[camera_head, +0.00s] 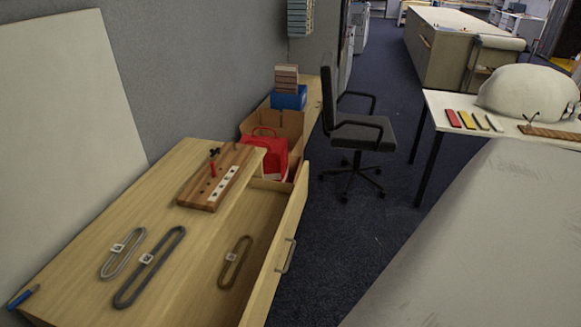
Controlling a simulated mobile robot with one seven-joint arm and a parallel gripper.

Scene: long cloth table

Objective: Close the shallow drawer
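A light wooden cabinet (95,225) stands along the left side, and its shallow drawer is pulled out towards the right. The drawer's front panel (278,238) stands apart from the cabinet body, with a metal bar handle (287,256) on its outer face. Inside the open drawer lies a flat brown oval loop (236,262) with a small pale tag. The drawer's near end is cut off by the bottom of the picture. My gripper is not in view.
On the cabinet top lie a wooden board (192,192), two oval loops (150,268) and a blue-handled tool (22,297). A red bag (266,153) stands beyond the drawer. An office chair (352,130) stands behind, right. Dark carpet (350,235) is clear beside the drawer front.

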